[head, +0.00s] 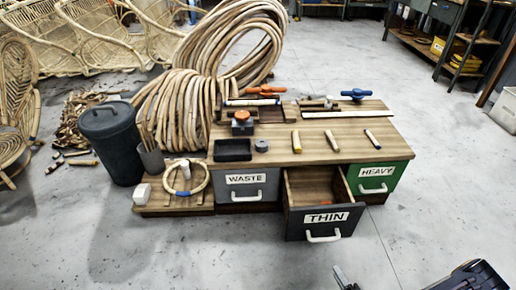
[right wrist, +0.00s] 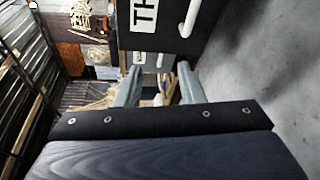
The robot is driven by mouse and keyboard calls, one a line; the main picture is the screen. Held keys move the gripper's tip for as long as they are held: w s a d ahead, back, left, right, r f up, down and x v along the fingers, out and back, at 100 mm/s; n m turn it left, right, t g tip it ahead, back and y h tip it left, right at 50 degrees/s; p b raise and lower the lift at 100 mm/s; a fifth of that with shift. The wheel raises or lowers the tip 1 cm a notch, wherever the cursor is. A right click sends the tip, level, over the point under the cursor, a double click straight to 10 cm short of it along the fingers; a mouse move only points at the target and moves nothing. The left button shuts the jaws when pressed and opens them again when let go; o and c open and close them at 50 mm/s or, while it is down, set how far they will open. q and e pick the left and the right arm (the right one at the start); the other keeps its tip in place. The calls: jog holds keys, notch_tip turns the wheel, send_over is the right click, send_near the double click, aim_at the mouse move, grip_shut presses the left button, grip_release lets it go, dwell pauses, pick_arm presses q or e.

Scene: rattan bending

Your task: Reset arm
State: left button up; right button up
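My right gripper (head: 345,279) shows at the bottom edge of the head view, in front of the workbench and clear of it. In the right wrist view its two fingers (right wrist: 160,70) stand apart with nothing between them. The dark drawer labelled THIN (head: 310,220) is pulled out, with a white handle (head: 323,236); its front also shows in the right wrist view (right wrist: 165,30), beyond the fingertips and apart from them. My right arm (head: 470,278) comes in at the lower right. My left gripper is outside the views.
The workbench (head: 340,151) carries several short rattan pieces and tools. The WASTE drawer (head: 246,186) and green HEAVY drawer (head: 377,180) are shut. A dark bin (head: 112,145) and rattan coils (head: 180,110) stand left and behind. The floor in front is clear.

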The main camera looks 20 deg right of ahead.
jog(key=w+a+r+n+g+y, duration=0.2)
jog(key=a+r+n+g+y, duration=0.15)
jog(key=r+n, duration=0.45)
jog(key=w+a+r+n+g+y, duration=0.3)
jog(key=r+n+y, duration=0.2)
jog(key=r+n, duration=0.3)
jog(key=w+a+r+n+g+y, duration=0.2)
jog(key=a+r+n+g+y, duration=0.15)
jog(key=r+n, duration=0.4)
jog(key=s+a+r+n+g+h, duration=0.1)
jog(key=s+a+r+n+h, duration=0.45)
jog(key=n, duration=0.75)
jog(key=s+a+r+n+h, duration=0.25)
jog(key=s+r+n, duration=0.35)
jog(key=r+n, duration=0.5)
notch_tip(320, 180, up, 30)
jog(key=d+n+p, duration=0.1)
jog(key=n+p, duration=0.1)
jog(key=p, duration=3)
jog(key=shift+h, duration=0.4)
